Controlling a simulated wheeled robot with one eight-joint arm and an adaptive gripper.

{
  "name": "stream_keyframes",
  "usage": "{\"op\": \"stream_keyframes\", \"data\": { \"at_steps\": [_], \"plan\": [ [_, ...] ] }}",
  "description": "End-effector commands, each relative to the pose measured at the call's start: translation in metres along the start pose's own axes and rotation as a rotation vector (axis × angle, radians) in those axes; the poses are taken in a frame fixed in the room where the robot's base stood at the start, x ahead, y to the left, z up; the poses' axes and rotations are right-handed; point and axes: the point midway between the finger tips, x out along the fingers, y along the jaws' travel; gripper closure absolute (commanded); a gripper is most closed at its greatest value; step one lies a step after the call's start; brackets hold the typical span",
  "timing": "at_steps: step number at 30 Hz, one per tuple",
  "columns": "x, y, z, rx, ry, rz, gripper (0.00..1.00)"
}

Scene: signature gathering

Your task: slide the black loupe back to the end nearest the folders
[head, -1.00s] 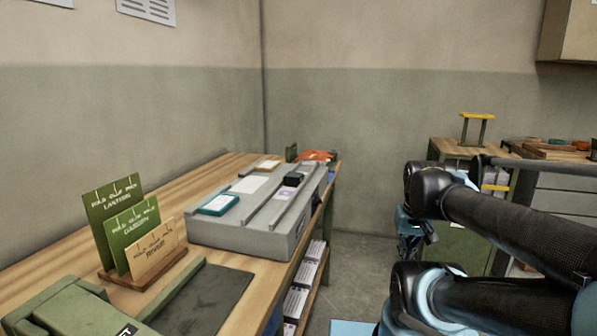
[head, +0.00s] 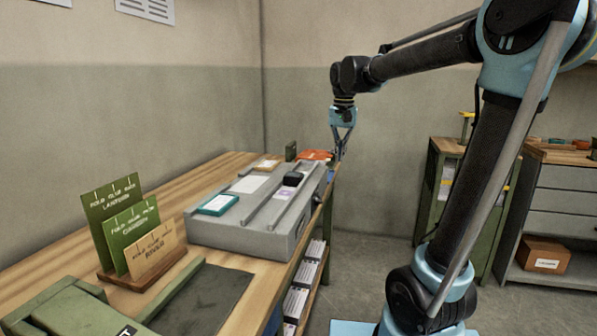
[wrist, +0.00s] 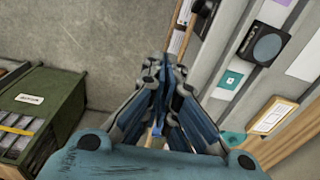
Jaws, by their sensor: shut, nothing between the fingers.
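The black loupe (head: 293,179) sits on the sloped grey rail block (head: 250,240), toward its far right end, away from the folders. In the wrist view the loupe (wrist: 264,44) is a dark square with a round lens, at upper right. The folders (head: 132,225), two green and one tan, stand in a wooden holder beyond the block's near left end. My gripper (head: 340,157) points down past the block's far right end, beside the bench edge and apart from the loupe. In the wrist view its fingers (wrist: 163,66) are together and empty.
A teal-framed card (head: 217,204) and a white sheet lie on the block. A purple-marked card (head: 285,192) lies beside the loupe. Orange items (head: 315,155) lie at the bench's far end. A green cabinet (head: 440,190) stands right. Open floor (head: 360,255) lies between.

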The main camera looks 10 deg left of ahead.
Motion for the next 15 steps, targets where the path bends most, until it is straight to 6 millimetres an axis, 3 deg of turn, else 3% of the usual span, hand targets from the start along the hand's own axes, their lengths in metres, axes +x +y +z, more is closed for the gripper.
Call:
{"op": "stream_keyframes", "data": {
  "at_steps": [3,9,15],
  "plan": [
    [-0.01,-0.044,-0.021,0.008,-0.016,0.007,1.0],
    [-0.018,-0.105,-0.043,0.029,-0.035,0.019,1.0],
    [-0.02,-0.137,-0.052,0.043,-0.045,0.027,1.0]
  ]
}}
